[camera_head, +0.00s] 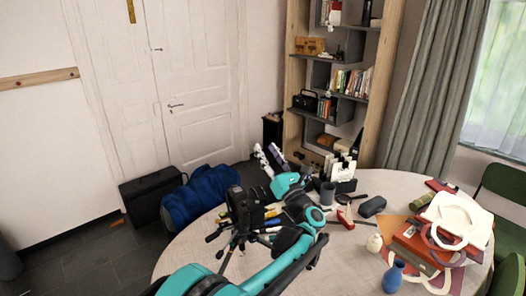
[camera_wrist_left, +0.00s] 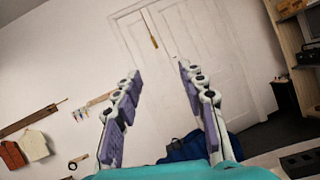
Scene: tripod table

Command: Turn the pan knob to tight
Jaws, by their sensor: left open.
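A black camera (camera_head: 243,207) sits on a small tripod (camera_head: 236,240) on the round table, partly behind my left arm. The pan knob is too small and too hidden to make out in the head view. My left gripper (camera_head: 268,153) is up beyond the camera, with its fingers apart and nothing between them. In the left wrist view the two purple-padded fingers (camera_wrist_left: 157,78) are spread wide, facing the wall and door; the tripod does not show there. My right gripper is not in view.
A shelf (camera_head: 395,60) stands behind. A blue bag (camera_head: 200,197) lies on the floor.

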